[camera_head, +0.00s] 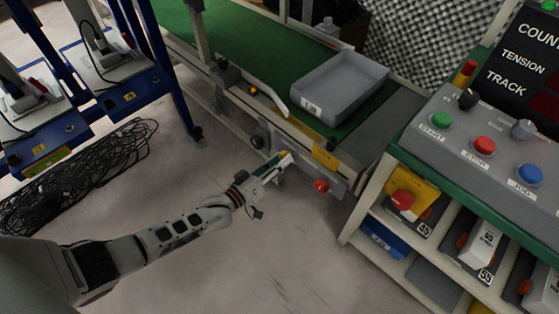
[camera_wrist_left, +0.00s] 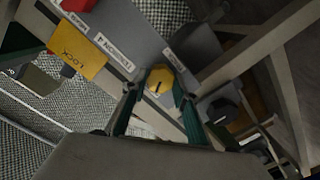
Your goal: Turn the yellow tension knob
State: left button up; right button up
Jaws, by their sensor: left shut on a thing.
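The yellow tension knob (camera_wrist_left: 160,78) shows in the left wrist view, a small yellow round knob with a dark line on its face. It sits on the grey side rail of the conveyor. My left gripper (camera_wrist_left: 160,92) has its two green-edged fingers on either side of the knob and is shut on it. In the head view my left gripper (camera_head: 284,160) reaches the conveyor's near side and mostly hides the knob. My right gripper is in neither view.
A grey tray (camera_head: 318,105) rests on the green belt. A yellow LOCK plate (camera_wrist_left: 78,58) and a dark knob (camera_wrist_left: 219,105) flank the grip. A red knob (camera_head: 321,186) sticks out right of the gripper. The control panel (camera_head: 456,135) stands at right. Coiled cables (camera_head: 85,175) lie on the floor.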

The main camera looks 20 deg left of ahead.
pick_arm(q)
jog(key=m, duration=0.5)
jog(key=shift+m, duration=0.4)
dwell(0.4)
jog(key=o, duration=1.1)
jog(key=v, duration=1.2)
jog(key=shift+d, duration=0.15)
